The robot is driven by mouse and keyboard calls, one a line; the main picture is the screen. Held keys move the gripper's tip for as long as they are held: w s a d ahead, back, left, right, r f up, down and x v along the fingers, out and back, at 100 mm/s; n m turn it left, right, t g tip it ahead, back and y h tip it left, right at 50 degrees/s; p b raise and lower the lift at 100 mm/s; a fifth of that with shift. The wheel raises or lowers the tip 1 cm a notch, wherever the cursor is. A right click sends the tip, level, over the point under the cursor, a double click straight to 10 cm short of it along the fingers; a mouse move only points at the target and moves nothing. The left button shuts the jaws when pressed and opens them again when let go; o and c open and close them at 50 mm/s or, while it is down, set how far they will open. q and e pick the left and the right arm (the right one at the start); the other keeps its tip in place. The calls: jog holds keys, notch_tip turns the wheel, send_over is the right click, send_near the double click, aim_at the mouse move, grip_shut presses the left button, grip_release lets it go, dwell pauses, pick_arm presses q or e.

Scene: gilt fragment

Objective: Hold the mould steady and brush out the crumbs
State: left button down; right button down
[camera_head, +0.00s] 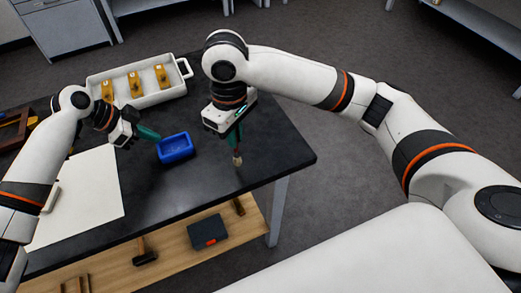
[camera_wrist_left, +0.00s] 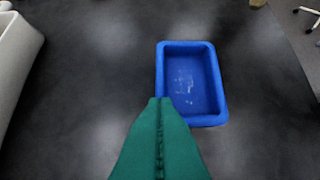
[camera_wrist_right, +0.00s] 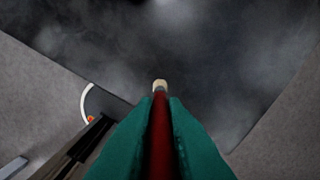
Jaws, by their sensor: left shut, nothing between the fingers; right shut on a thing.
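The blue mould (camera_head: 175,147) is a small open box on the dark table, upright. In the left wrist view the mould (camera_wrist_left: 216,86) shows pale crumbs (camera_wrist_left: 184,87) on its floor. My left gripper (camera_head: 155,136) has its green fingers closed together, empty, with the tips at the mould's near left corner; I cannot tell whether they touch it. My right gripper (camera_head: 237,135) is shut on the brush (camera_head: 237,158), which points down with its pale tip low over the table, right of the mould. In the right wrist view the brush's red handle (camera_wrist_right: 160,125) lies between the fingers.
A white tray (camera_head: 125,101) with several yellow-brown pieces stands at the back. A white board (camera_head: 95,200) lies at the left front. The table's right edge (camera_head: 300,150) is close to the brush. A lower wooden shelf (camera_head: 185,260) holds a mallet and a dark box.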

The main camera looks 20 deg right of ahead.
pick_arm(q)
jog(key=shift+s+a+f, duration=0.1)
jog(key=shift+s+f, duration=0.05)
jog(key=shift+f, duration=0.25)
pick_arm(e)
jog(key=w+a+r+n, duration=0.7)
jog(key=w+a+n, duration=0.4)
jog(key=w+n, duration=0.1)
pick_arm(q)
jog(key=shift+r, duration=0.1)
pick_arm(e)
jog(key=a+f, duration=0.4)
jog(key=f, duration=0.4)
jog(key=d+r, duration=0.4)
jog(key=r, duration=0.4)
jog(key=shift+s+r, duration=0.15)
jog(key=shift+r, duration=0.1)
dwell(1.8)
pick_arm(q)
jog(key=shift+r, duration=0.15)
